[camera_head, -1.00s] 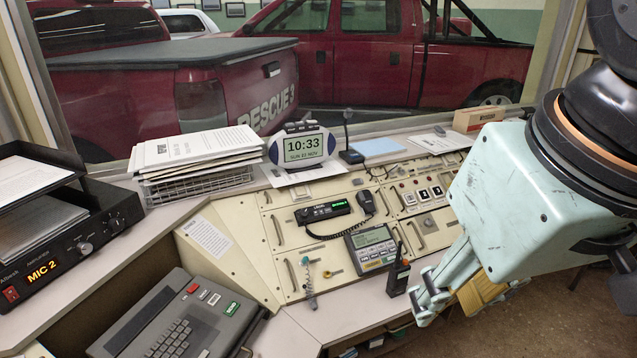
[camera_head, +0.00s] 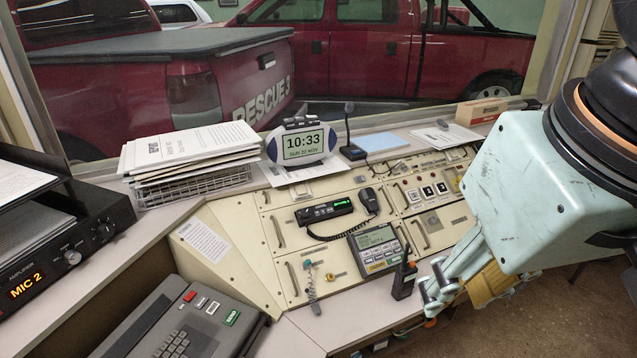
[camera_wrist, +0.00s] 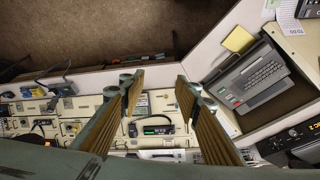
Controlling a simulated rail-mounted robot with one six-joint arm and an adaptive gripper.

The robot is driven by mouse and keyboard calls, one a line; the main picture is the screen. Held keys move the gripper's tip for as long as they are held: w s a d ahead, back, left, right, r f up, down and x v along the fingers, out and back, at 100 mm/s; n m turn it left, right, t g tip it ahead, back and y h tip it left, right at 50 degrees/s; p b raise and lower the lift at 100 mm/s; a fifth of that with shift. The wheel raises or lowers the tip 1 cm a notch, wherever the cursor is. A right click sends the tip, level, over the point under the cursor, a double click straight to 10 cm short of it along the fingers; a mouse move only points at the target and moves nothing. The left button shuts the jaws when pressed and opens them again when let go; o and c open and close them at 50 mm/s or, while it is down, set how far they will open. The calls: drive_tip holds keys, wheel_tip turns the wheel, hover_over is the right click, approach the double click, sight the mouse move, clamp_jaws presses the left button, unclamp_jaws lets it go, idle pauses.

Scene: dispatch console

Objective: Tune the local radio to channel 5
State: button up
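A black radio (camera_head: 324,211) with a green-lit display lies on the sloped cream console, its coiled-cord hand microphone (camera_head: 369,200) to its right. The radio also shows in the wrist view (camera_wrist: 158,130), beyond my fingertips. I cannot read its channel. A black handheld radio (camera_head: 403,279) stands upright at the console's front edge. I cannot tell from labels which is the local radio. My gripper (camera_head: 434,285) is just right of the handheld radio in the picture, with no contact clear. In the wrist view its fingers (camera_wrist: 157,84) are spread wide with nothing between them.
A grey keypad unit (camera_head: 377,250) sits between the two radios. A football-shaped clock (camera_head: 302,146), a desk microphone (camera_head: 351,148) and a paper-filled wire tray (camera_head: 192,187) stand behind. An amplifier (camera_head: 65,250) and a keyboard unit (camera_head: 185,325) are at left. Floor is clear at right.

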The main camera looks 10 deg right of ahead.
drive_tip(key=shift+c, duration=0.5)
clamp_jaws()
